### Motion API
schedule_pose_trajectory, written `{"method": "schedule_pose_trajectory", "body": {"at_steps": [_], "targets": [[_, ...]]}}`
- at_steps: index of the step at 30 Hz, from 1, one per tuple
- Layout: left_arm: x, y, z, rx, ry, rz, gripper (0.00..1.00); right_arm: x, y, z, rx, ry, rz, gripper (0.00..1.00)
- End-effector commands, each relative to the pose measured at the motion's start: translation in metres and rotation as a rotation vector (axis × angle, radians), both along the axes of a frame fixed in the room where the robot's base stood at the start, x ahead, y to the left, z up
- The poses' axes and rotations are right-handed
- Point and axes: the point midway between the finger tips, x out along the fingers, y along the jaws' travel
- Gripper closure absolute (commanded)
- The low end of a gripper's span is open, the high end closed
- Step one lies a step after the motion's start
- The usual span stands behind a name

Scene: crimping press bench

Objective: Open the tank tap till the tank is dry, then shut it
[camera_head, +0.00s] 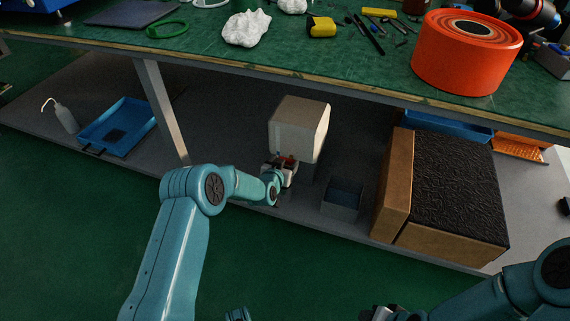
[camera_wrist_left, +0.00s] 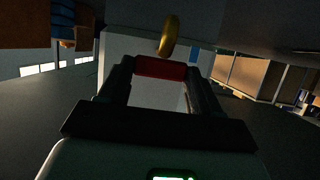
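The tank (camera_head: 298,125) is a cream box on the grey shelf under the bench, raised on a support. Its pale front fills the middle of the left wrist view (camera_wrist_left: 120,48). My left gripper (camera_head: 284,164) is at the tank's lower front. In the left wrist view its fingers (camera_wrist_left: 160,78) stand at both ends of a red tap handle (camera_wrist_left: 160,67) and appear to touch it. A brass-coloured tap part (camera_wrist_left: 168,37) shows just beyond the handle. The water level cannot be seen. My right gripper (camera_head: 380,313) is partly cut off at the bottom edge.
A small grey bin (camera_head: 342,200) stands right of the tank, beside a brown box (camera_head: 393,185) with a black top. A blue tray (camera_head: 117,127) and a bottle (camera_head: 65,117) are at left. The bench top edge (camera_head: 240,67) overhangs the shelf.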

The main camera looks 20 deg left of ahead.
Motion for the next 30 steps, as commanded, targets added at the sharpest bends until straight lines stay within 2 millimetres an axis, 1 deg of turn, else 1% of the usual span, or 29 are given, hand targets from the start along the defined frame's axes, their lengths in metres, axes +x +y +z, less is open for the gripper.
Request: {"method": "schedule_pose_trajectory", "body": {"at_steps": [8, 14, 21, 30], "targets": [[0.000, -0.002, 0.001, 0.000, 0.001, 0.028, 0.67, -0.001, 0.000, 0.003, 0.001, 0.004, 0.000, 0.57], [0.000, -0.006, 0.001, -0.001, 0.001, 0.126, 0.67, -0.005, 0.001, 0.009, 0.003, 0.017, 0.002, 0.57], [0.001, -0.011, 0.000, 0.001, -0.001, 0.326, 0.67, -0.010, 0.002, 0.013, 0.007, 0.033, 0.004, 0.57], [0.004, -0.016, -0.002, 0.001, -0.002, 0.588, 0.67, -0.005, 0.001, 0.004, 0.003, 0.016, 0.002, 0.57]]}}
